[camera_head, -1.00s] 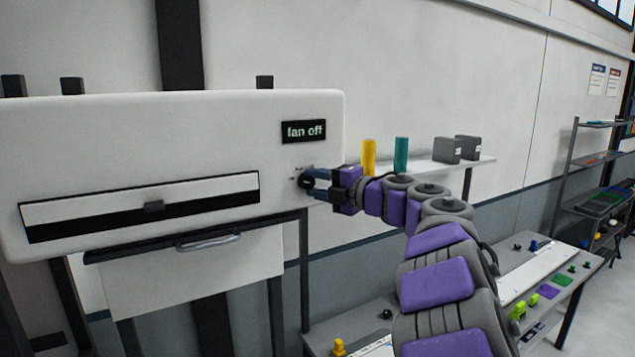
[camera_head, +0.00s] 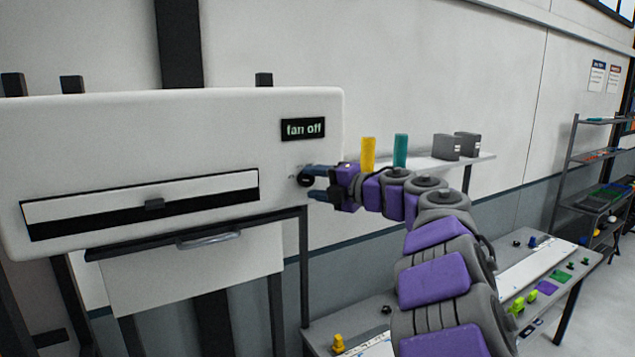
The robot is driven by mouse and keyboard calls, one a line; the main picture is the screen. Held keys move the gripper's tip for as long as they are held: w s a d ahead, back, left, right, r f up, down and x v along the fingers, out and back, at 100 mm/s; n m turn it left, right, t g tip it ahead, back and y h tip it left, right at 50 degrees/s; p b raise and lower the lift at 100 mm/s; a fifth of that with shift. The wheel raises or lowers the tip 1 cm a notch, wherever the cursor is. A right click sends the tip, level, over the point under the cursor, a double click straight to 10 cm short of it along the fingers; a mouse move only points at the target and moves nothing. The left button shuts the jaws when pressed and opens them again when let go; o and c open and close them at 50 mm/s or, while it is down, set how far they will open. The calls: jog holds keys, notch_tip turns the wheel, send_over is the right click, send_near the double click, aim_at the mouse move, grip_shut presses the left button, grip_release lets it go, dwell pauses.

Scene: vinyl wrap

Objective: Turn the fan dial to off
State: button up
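The black fan dial (camera_head: 305,180) is on the front of the white machine (camera_head: 90,140), near its right end. Above it a black display (camera_head: 303,129) reads "fan off" in pale letters. My gripper (camera_head: 311,182) is at the dial from the right, its two blue-grey fingers spread apart, one above and one below the dial's level. The fingers look open with a gap between them. I cannot tell whether either finger touches the dial. The dial's exact pointer direction is too small to read.
A wall shelf (camera_head: 478,158) behind my arm holds a yellow cylinder (camera_head: 368,153), a teal cylinder (camera_head: 400,150) and grey boxes (camera_head: 447,147). The machine has a slot with a dark slider (camera_head: 154,204) and a handle (camera_head: 208,239) below. A workbench (camera_head: 560,268) stands lower right.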

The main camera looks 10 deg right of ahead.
jog(key=shift+o, duration=0.8)
jog(key=shift+r, duration=0.1)
jog(key=shift+s, duration=0.1)
jog(key=b+v, duration=0.2)
jog(key=v, duration=1.5)
jog(key=shift+d+b, duration=0.2)
jog(key=shift+b, duration=0.1)
